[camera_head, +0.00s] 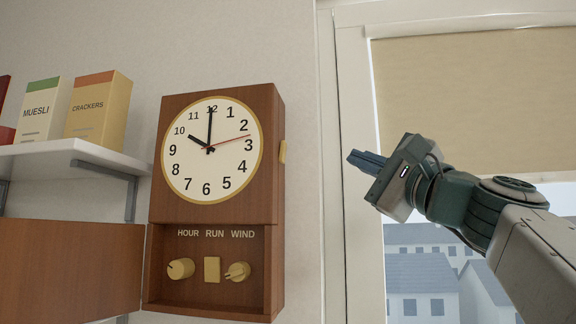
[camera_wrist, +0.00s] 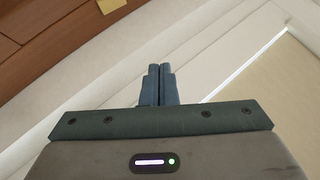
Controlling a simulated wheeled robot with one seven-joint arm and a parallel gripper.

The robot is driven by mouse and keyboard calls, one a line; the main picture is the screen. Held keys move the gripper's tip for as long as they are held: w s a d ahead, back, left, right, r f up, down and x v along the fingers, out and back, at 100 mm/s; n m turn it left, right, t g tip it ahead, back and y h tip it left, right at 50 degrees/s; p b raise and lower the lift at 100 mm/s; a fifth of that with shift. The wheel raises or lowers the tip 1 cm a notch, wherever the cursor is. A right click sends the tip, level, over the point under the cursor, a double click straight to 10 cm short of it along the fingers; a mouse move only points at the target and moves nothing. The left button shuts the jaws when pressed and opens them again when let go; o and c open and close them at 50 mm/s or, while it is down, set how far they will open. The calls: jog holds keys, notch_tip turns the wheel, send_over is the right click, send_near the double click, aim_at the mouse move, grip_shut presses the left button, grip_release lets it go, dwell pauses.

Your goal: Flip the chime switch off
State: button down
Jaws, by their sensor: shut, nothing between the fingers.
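A brown wooden clock (camera_head: 214,250) hangs on the wall, its round dial showing about ten o'clock. A cream tab (camera_head: 283,151) stands out from its right side; no label shows on it, and I cannot read whether it is on or off. It may be the chime switch; no part in view is marked chime. A cream piece on the clock also shows at the top of the wrist view (camera_wrist: 110,4). My gripper (camera_head: 357,159) is right of the clock, apart from it, in front of the window frame. Its fingers (camera_wrist: 160,68) are together and empty.
In the open lower bay are a round HOUR knob (camera_head: 181,268), a RUN rocker (camera_head: 212,269) and a WIND key (camera_head: 238,271). A wooden door (camera_head: 70,268) swings out left. A shelf (camera_head: 75,151) holds boxes. A window blind (camera_head: 470,100) is right. Bare wall separates clock and window frame.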

aim_at(284, 152)
jog(key=shift+s+d+r+y, duration=0.1)
jog(key=shift+s+r+y, duration=0.2)
jog(key=shift+r, duration=0.4)
jog(key=shift+w+a+r+p, duration=0.15)
jog(key=shift+w+a+p, duration=0.15)
jog(key=shift+a, duration=1.15)
jog(key=shift+w+a+r+p, duration=0.2)
jog(key=shift+w+a, duration=0.05)
jog(key=shift+a, duration=1.15)
jog(key=shift+w+a+r+p, duration=0.15)
jog(key=shift+w+a+p, duration=0.15)
jog(key=shift+a, duration=1.15)
jog(key=shift+w+a, duration=0.1)
jog(key=shift+a, duration=0.3)
jog(key=shift+a+r, duration=0.1)
jog(key=shift+a, duration=0.2)
jog(key=shift+d+b, duration=0.1)
jog(key=shift+b, duration=0.2)
